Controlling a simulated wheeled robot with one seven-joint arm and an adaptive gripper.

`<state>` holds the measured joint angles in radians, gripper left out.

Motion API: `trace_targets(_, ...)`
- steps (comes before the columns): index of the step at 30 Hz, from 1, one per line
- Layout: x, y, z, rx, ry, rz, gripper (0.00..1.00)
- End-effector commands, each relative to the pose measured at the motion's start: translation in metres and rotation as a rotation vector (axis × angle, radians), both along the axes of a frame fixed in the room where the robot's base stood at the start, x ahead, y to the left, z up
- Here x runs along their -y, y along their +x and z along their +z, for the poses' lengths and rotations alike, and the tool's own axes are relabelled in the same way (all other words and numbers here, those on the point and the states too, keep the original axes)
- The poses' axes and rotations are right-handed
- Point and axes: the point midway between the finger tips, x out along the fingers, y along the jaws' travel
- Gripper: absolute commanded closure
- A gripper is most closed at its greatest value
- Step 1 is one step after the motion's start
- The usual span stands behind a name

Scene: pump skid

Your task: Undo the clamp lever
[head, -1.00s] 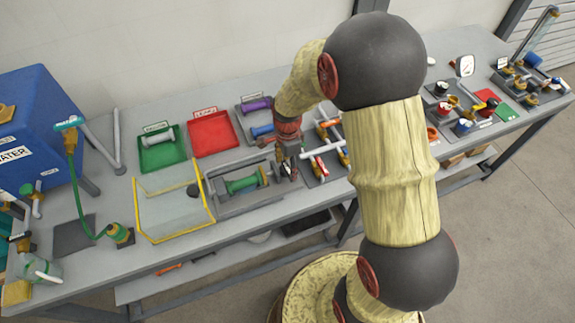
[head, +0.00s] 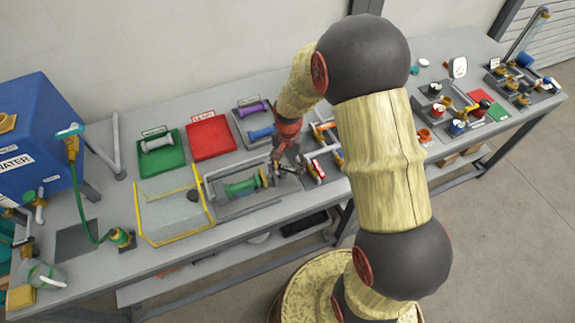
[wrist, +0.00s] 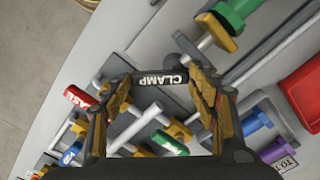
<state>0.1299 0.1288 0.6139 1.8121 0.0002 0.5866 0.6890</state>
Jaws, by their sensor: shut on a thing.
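The clamp lever (wrist: 160,80) is a black bar with a white CLAMP label, at the top middle of the wrist view. My gripper (wrist: 160,76) has one finger at each end of the label and is shut on the lever. In the head view my gripper (head: 288,166) is low over the bench, just right of the green spool (head: 245,187) in its grey fixture. The lever is hard to make out there among the fingers. The green spool also shows at the top right of the wrist view (wrist: 238,10).
A red-and-white labelled part (head: 316,171) sits close right of my gripper. Valves and pipes (head: 325,135) stand behind it. A clear yellow-edged box (head: 172,212) is left of the fixture. Green (head: 175,160) and red (head: 212,138) trays lie behind.

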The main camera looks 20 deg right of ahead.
Motion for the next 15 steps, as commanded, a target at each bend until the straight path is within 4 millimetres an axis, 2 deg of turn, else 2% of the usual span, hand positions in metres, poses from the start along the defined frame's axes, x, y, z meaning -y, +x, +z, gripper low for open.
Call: trace_targets(15,0.0062,0.0095,0.0002,-0.001,0.0,0.481,0.67)
